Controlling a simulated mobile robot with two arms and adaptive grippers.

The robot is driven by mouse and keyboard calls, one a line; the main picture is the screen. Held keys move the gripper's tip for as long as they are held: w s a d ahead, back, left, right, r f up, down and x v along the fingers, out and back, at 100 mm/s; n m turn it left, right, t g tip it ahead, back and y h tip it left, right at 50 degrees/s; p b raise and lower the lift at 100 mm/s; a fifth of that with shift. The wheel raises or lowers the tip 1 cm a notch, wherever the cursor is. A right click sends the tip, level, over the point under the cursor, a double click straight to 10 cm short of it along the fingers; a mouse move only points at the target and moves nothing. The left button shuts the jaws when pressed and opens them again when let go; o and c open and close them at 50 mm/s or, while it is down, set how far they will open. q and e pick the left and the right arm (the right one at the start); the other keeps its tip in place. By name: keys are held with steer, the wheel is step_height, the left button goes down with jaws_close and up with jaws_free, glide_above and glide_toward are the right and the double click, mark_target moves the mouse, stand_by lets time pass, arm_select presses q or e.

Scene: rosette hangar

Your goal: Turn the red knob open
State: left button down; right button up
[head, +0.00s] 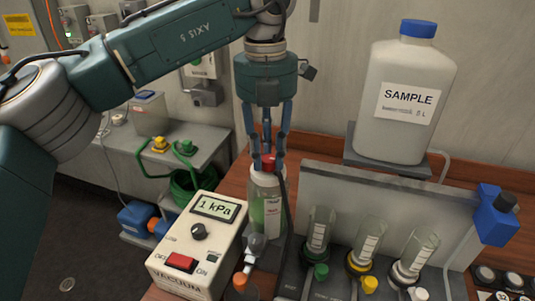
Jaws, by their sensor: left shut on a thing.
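The red knob (268,163) shows between the fingertips of my left gripper (267,158), on top of a clear bottle (265,205) with a green and white label. My left gripper points straight down and is shut on the red knob, its fingers hiding part of the knob's sides. How far the knob is turned cannot be told. My right gripper is not in view.
A vacuum box (195,245) reading 1 kPa, with a red switch, stands in front left of the bottle. Several angled tubes with coloured knobs stand at right. A large SAMPLE jug (400,130) stands behind them, and a blue block (495,215) is at far right.

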mark_target(268, 156)
arm_select(q)
steer(key=shift+w+r, duration=0.15)
steer(key=shift+r, duration=0.05)
stand_by(0.3)
steer(key=c, duration=1.5)
jaws_free()
steer(key=shift+o, duration=0.2)
steer(key=shift+d+f, duration=0.1)
step_height(268, 156, up, 12)
steer(key=shift+w, duration=0.1)
